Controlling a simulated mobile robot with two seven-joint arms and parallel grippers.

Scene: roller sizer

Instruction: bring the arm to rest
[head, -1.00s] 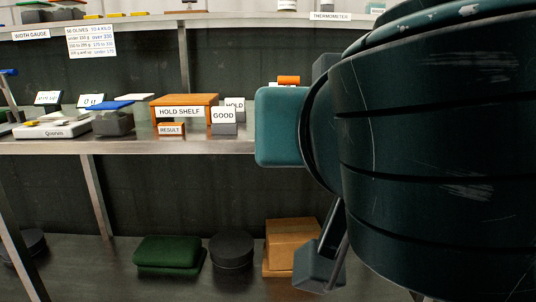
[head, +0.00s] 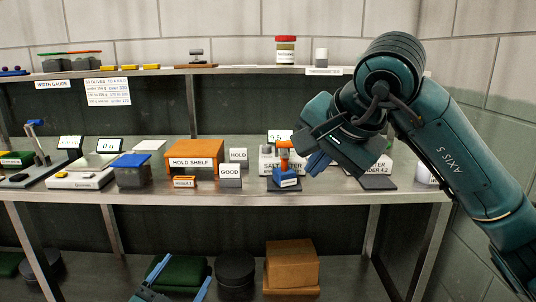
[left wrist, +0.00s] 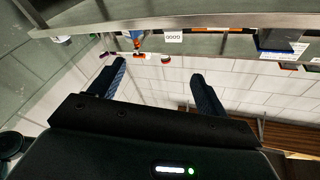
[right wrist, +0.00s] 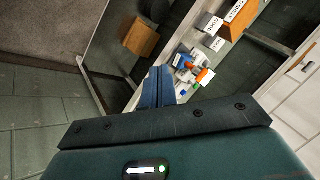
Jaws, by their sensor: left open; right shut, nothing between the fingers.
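My right arm (head: 455,150) comes in from the right and bends over the right part of the middle shelf. My right gripper (head: 318,163) is shut and empty beside an orange-topped blue tool (head: 286,175); I cannot tell if they touch. In the right wrist view the right gripper's fingers (right wrist: 157,87) are together, with the tool a little beyond them. My left gripper (head: 187,268) shows at the bottom edge of the head view, low in front of the bottom shelf. Its fingers (left wrist: 158,75) are wide apart with nothing between them in the left wrist view.
The middle shelf (head: 240,197) holds an orange hold shelf (head: 195,153), a blue-lidded box (head: 131,170) and a white scale (head: 82,179). Below are a green cushion (head: 185,272), a dark round tin (head: 235,272) and a cardboard box (head: 291,265).

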